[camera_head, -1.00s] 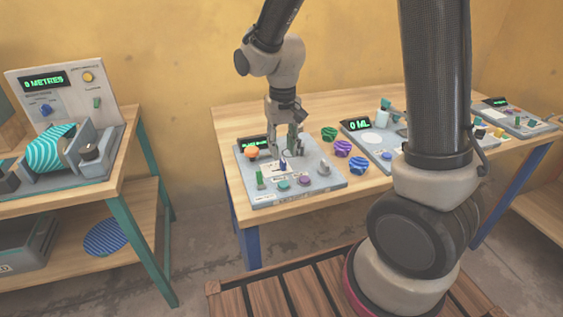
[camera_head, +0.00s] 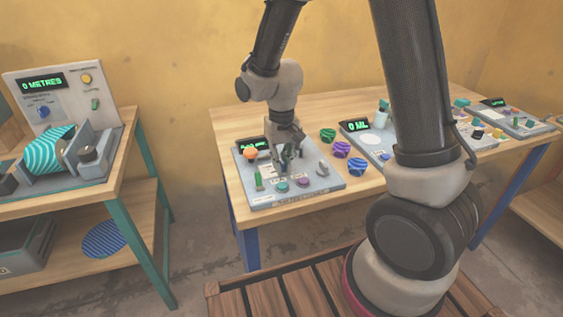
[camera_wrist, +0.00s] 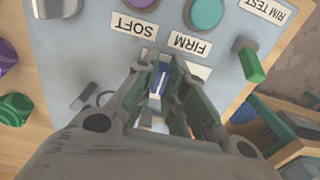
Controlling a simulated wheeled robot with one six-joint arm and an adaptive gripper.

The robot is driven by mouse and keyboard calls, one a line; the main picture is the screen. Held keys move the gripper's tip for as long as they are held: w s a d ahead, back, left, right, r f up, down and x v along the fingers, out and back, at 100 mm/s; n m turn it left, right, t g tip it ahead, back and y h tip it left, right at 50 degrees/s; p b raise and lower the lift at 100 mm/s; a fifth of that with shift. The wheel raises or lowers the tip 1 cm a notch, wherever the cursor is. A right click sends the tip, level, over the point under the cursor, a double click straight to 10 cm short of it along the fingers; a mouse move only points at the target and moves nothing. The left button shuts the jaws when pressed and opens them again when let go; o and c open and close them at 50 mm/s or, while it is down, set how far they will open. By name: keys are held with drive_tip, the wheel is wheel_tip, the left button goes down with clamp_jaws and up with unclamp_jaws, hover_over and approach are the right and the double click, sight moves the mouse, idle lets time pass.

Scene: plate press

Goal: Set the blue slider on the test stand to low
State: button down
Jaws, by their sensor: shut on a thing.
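The test stand (camera_head: 325,183) is a grey panel on the wooden table, with a small lit display at its back left. My gripper (camera_head: 287,164) points down over the middle of the panel, with its fingers low at the surface. In the wrist view, the blue slider (camera_wrist: 161,76) shows between the two fingertips, and my gripper (camera_wrist: 165,88) is shut on it. A pale strip lies around the slider, and its markings are mostly hidden by the fingers. In the head view the fingers cover most of the slider.
On the panel are a teal button (camera_wrist: 207,12), a green switch (camera_wrist: 251,66), a purple button (camera_head: 303,181), an orange knob (camera_head: 250,153) and a grey lever (camera_head: 322,168). Labels SOFT and FIRM lie near the fingers. Striped cups (camera_head: 340,149) stand right of the panel.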

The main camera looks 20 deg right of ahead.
sight(268, 173)
drive_tip(key=a, duration=0.3)
drive_tip(key=shift+a, duration=0.4)
drive_tip(key=c, duration=1.5)
unclamp_jaws()
drive_tip(key=shift+a, duration=0.1)
wheel_tip(268, 173, up, 12)
